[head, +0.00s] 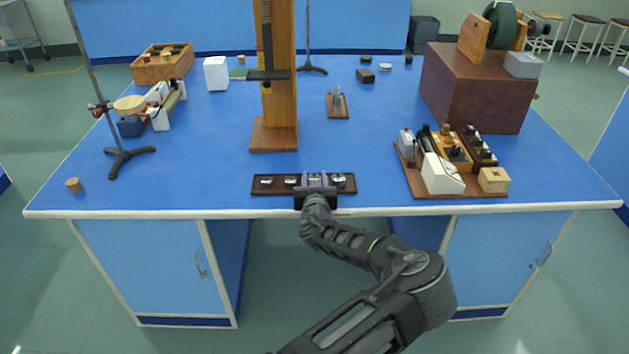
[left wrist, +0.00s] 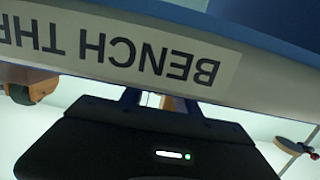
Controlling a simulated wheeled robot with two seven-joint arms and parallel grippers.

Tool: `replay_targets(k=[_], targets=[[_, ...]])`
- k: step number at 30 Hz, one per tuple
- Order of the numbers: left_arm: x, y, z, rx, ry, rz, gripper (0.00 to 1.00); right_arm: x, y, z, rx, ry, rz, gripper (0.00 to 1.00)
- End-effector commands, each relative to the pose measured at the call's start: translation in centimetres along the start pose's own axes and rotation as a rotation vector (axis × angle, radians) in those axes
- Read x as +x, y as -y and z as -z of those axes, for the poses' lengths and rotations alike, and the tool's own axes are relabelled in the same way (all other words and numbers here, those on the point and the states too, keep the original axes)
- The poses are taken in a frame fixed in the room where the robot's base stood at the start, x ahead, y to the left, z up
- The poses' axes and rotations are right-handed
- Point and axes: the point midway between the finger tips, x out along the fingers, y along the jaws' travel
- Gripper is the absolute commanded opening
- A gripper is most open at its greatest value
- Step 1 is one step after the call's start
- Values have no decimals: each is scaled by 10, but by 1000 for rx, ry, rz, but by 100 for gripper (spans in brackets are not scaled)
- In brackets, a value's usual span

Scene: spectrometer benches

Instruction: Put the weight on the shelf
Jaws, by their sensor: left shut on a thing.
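A dark narrow tray (head: 255,190) lies at the near edge of the bench with several small silvery weights in it. My left gripper (head: 315,180) is over the middle of this tray, its fingers pointing away across the bench. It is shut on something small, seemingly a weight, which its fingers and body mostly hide. In the left wrist view, the gripper's fingers (left wrist: 160,97) pass behind the bench edge. My right gripper is out of view.
A board with electrical parts (head: 450,191) is on the right, before a large brown box (head: 475,90). A rod stand (head: 128,155) and a cork (head: 73,185) are on the left. Blue bench top between is clear.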

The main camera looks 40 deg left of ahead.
Motion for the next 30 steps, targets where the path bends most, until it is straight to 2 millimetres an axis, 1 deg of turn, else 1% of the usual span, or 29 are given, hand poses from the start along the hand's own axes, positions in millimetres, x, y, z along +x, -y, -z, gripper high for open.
replay_targets(k=[10, 16, 20, 27, 30], targets=[[0, 0, 2, -1, -2, 0, 0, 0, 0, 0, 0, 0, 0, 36], [-1, 0, 13, -2, -3, 0, 0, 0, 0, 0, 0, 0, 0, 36], [-4, 0, 29, -5, -3, 0, 0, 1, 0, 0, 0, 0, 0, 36], [-11, 0, 75, -7, -4, 0, 0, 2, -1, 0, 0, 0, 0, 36], [-13, 0, 89, -6, -4, -1, 0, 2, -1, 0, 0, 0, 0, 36]])
